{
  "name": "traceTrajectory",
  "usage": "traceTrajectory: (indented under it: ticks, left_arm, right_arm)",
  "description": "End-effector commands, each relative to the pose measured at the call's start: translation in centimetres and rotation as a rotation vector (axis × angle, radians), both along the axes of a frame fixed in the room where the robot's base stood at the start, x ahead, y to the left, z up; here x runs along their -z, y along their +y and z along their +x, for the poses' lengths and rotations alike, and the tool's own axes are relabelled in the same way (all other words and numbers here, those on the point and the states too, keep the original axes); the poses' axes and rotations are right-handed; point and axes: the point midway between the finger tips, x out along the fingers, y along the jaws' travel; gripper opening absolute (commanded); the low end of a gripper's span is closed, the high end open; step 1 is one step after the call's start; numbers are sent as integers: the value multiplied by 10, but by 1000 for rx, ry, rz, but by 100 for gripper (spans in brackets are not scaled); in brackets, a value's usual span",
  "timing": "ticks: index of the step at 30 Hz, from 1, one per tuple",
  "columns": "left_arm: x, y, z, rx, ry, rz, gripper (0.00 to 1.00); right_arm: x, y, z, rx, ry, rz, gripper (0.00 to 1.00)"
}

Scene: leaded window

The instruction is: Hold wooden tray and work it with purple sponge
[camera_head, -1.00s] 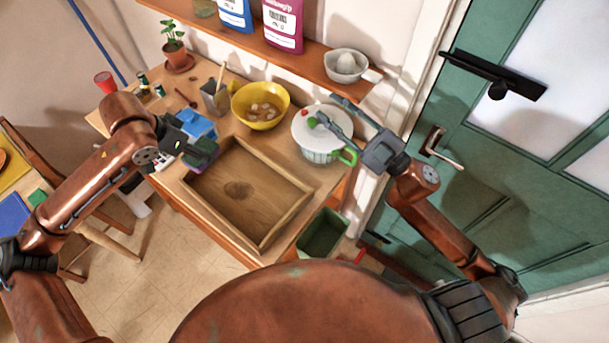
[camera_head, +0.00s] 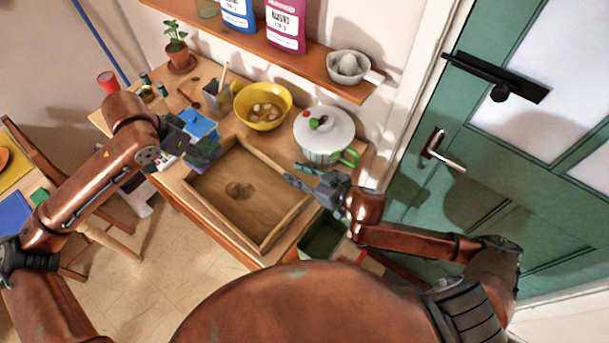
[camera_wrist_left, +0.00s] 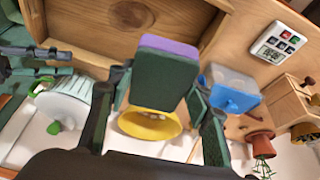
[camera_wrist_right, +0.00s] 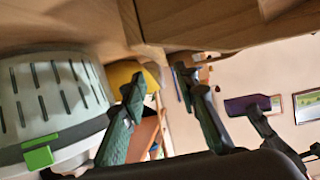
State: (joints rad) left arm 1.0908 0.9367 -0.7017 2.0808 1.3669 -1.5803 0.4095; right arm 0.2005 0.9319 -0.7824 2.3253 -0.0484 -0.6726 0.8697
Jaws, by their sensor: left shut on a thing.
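The wooden tray (camera_head: 286,222) lies on the bench, a shallow rimmed box with a dark knot in its floor. It also fills the top of the right wrist view (camera_wrist_right: 220,22). My left gripper (camera_head: 207,146) is shut on the purple sponge (camera_wrist_left: 168,50), which has a purple layer over a dark green body. It holds the sponge by the tray's far left corner; I cannot tell whether they touch. My right gripper (camera_head: 297,176) is open and empty by the tray's right rim, its fingers (camera_wrist_right: 158,88) apart with nothing between them.
Behind the tray stand a blue box (camera_head: 199,124), a yellow bowl (camera_head: 263,118) and a white lidded pot (camera_head: 324,130) with green handles. A dark green bin (camera_head: 322,238) is at the front right. A shelf (camera_head: 320,72) hangs above; a green door (camera_head: 450,190) is at right.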

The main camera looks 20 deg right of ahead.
Motion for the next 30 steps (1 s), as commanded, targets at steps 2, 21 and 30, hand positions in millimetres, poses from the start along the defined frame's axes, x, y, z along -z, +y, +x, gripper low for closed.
traceTrajectory:
  ticks: [2,21,30]
  left_arm:
    - [0,0,0,0,0,0,26]
    - [0,0,0,0,0,0,26]
    - [0,0,0,0,0,0,26]
  right_arm:
    - [5,9,13,1,-3,1,28]
    - [31,43,63,-1,-3,0,28]
    - [31,42,63,1,-2,0,20]
